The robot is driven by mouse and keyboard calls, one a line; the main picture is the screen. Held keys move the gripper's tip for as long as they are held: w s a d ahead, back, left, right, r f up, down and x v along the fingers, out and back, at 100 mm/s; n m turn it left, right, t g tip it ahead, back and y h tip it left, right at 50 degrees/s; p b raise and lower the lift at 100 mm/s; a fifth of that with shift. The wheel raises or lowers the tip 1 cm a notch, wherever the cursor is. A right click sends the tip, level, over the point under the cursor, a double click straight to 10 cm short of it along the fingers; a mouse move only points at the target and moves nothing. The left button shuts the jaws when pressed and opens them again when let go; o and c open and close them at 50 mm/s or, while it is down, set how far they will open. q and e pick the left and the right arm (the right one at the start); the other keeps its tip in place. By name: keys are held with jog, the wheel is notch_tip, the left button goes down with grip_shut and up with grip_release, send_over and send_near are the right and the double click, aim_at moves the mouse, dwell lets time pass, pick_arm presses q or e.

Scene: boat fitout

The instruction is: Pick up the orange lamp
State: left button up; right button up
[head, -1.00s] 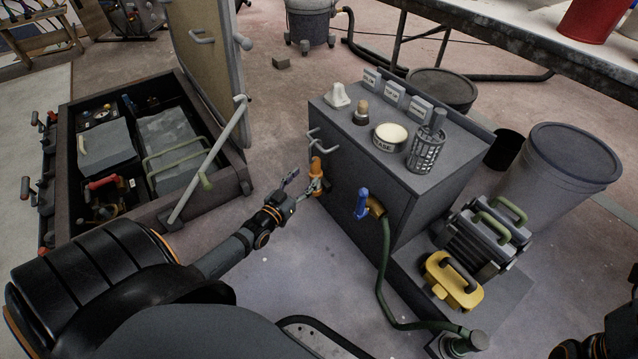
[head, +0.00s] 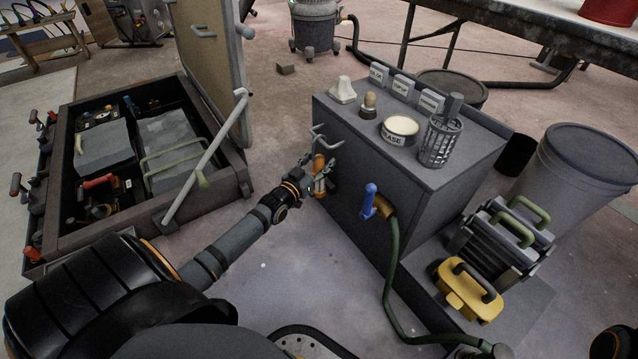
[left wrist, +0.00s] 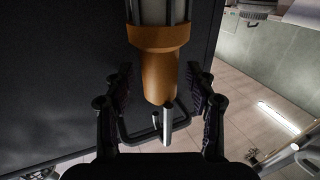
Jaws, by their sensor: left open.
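The orange lamp (head: 319,162) hangs upright against the side of the grey cabinet, below a pale double hook (head: 325,142). In the left wrist view the lamp (left wrist: 160,75) shows an orange collar and a tapering orange end, with a clear barred section above. My left gripper (head: 323,177) is at the lamp and partly covers it in the head view. Its dark fingers (left wrist: 160,88) are open, one on each side of the lamp's orange end, with gaps visible. My right gripper is not in view.
The grey cabinet (head: 410,200) carries a tin, a mesh cup and small items. A blue-handled valve (head: 369,200) with a green hose is right of the lamp. An open dark chest (head: 225,190) stands left.

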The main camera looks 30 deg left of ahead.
pick_arm(q)
grip_shut()
dwell(0.3)
jog(key=shift+r, duration=0.15)
dwell(0.3)
